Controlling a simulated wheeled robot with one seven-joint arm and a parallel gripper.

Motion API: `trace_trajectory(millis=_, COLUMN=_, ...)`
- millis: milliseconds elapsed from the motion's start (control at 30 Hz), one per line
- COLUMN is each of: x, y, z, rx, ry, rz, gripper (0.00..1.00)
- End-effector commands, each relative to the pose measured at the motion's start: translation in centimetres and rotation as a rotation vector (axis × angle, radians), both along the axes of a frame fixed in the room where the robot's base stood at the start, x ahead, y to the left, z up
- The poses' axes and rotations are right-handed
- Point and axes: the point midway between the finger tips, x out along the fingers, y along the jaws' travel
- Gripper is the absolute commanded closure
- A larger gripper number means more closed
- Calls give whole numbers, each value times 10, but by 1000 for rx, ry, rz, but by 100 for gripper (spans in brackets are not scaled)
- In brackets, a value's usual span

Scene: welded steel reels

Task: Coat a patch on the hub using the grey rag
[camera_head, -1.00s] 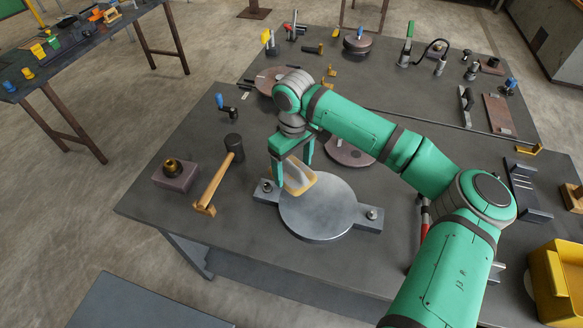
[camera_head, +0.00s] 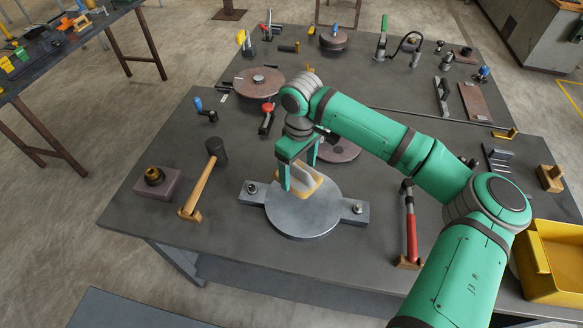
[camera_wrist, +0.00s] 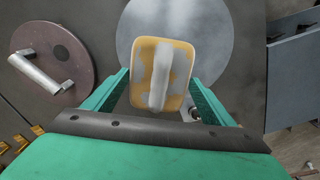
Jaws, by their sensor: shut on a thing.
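The hub is a round grey steel disc (camera_head: 303,218) with a bolted lug on each side, lying on the dark bench. Its smooth face also shows at the top of the wrist view (camera_wrist: 205,25). The rag and fingers hide part of the disc.
A wooden-handled hammer (camera_head: 199,187) and a block with a brass fitting (camera_head: 157,184) are to the left. A red-handled tool (camera_head: 410,228) and a yellow bin (camera_head: 553,262) are to the right. A brownish disc (camera_head: 338,151) lies behind my gripper.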

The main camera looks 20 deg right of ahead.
Motion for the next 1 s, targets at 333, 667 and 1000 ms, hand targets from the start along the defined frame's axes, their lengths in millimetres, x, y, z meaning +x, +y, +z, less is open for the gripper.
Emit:
trace_trajectory(millis=333, x=-8, y=-12, z=1, rx=0, ry=0, rz=-1, gripper=43)
trace_trajectory(millis=667, x=-21, y=-32, z=2, rx=0, ry=0, rz=-1, gripper=43)
trace_trajectory(millis=1000, x=-28, y=-42, z=3, rx=0, ry=0, rz=0, gripper=43)
